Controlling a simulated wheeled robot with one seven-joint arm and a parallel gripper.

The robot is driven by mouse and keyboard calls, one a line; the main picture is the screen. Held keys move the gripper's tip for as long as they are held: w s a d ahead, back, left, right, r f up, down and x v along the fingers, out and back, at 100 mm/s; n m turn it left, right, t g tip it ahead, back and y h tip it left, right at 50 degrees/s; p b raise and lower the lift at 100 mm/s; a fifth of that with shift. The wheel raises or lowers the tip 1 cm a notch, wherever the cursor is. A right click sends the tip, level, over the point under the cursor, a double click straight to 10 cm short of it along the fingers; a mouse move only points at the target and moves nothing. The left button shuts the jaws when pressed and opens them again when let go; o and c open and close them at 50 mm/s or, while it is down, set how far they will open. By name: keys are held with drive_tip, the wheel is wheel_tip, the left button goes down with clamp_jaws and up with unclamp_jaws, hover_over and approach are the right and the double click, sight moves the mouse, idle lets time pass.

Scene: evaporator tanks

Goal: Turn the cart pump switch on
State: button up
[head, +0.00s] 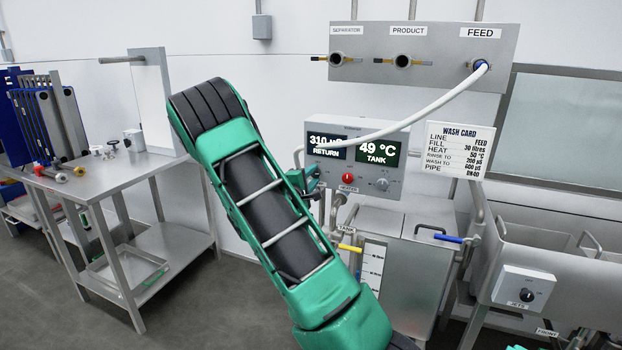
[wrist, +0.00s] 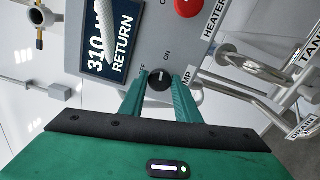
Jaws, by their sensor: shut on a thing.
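The cart pump switch (wrist: 160,80) is a small round black knob on the cart's grey control box (head: 389,143). In the wrist view an ON label (wrist: 167,56) stands beside it, a partly covered OFF label lies close to my left finger, and a cut-off label ends in "MP". My gripper (wrist: 160,91) has its two green fingers on either side of the knob and is shut on it. I cannot tell which label the knob points at. In the head view my arm hides the knob.
The red heater knob (head: 347,178) and a grey knob (head: 382,184) sit right of my gripper. The display (wrist: 112,37) reads 310 RETURN. A white hose (head: 430,111) runs from the FEED port down across the box. Pipes and the tank (head: 410,260) stand below.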

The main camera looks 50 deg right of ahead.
drive_tip(key=shift+w+a+f+m, duration=0.1)
drive_tip(key=shift+a+m, duration=0.05)
drive_tip(key=shift+m, duration=0.35)
drive_tip(key=shift+w+a+f+m, duration=0.1)
drive_tip(key=shift+m, duration=0.4)
drive_tip(key=o, duration=0.9)
drive_tip(key=shift+o, duration=0.6)
drive_tip(key=shift+s+d, duration=0.1)
drive_tip(key=shift+r, duration=0.1)
drive_tip(key=v, duration=1)
drive_tip(key=shift+s+a, duration=0.15)
drive_tip(key=shift+a, duration=0.2)
